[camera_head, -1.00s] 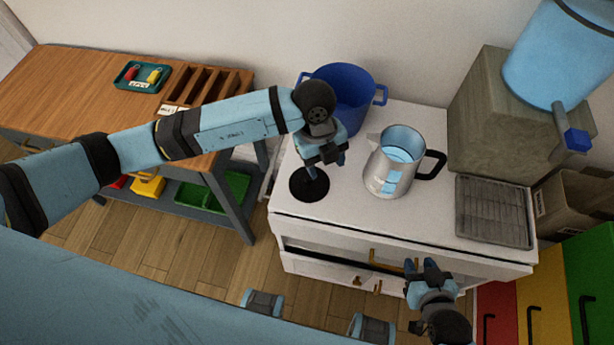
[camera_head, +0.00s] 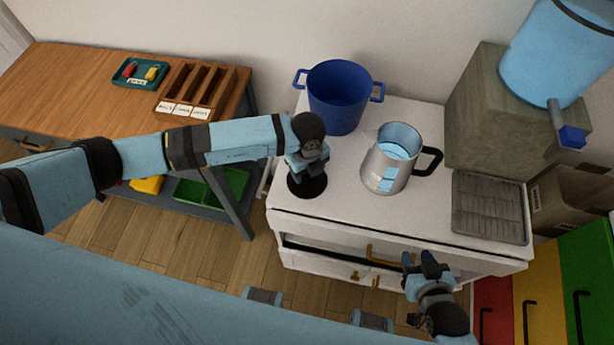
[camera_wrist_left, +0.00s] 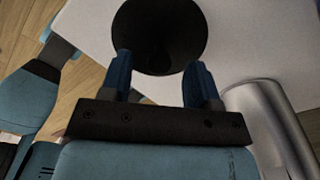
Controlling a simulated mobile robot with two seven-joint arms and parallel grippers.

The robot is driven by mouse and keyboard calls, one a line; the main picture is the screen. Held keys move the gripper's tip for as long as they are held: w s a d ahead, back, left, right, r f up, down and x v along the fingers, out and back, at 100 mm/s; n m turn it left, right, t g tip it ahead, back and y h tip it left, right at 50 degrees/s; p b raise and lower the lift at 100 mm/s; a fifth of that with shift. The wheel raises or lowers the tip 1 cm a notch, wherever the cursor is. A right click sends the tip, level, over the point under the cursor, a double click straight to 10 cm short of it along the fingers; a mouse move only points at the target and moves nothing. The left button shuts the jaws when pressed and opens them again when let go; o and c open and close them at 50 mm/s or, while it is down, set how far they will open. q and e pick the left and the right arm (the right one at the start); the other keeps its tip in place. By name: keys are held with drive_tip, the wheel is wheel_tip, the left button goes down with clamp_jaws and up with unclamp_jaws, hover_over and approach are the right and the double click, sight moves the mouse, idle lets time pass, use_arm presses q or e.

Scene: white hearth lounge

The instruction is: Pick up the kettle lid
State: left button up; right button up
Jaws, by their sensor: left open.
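The kettle lid (camera_head: 306,187) is a dark round disc lying on the white stove top near its left front corner. It also shows in the left wrist view (camera_wrist_left: 160,35), just beyond my fingertips. The silver kettle (camera_head: 385,172), with a black handle and no lid on it, stands to the right with blue water inside. My left gripper (camera_head: 305,172) is open above the lid, and its two blue fingers (camera_wrist_left: 155,80) are apart. I cannot tell whether they touch the lid. My right gripper (camera_head: 427,265) is in front of the stove with its fingers apart and empty.
A blue pot (camera_head: 338,98) stands behind the lid on the stove. A wire rack (camera_head: 489,208) lies at the right. A stone block (camera_head: 490,115) carries a blue water tank (camera_head: 556,50). A wooden workbench (camera_head: 75,85) with a sorting tray (camera_head: 204,92) stands at left.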

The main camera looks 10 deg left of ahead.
use_arm(q)
drive_tip(key=shift+f, duration=1.3)
drive_tip(key=c, duration=1)
drive_tip(key=shift+r, duration=0.1)
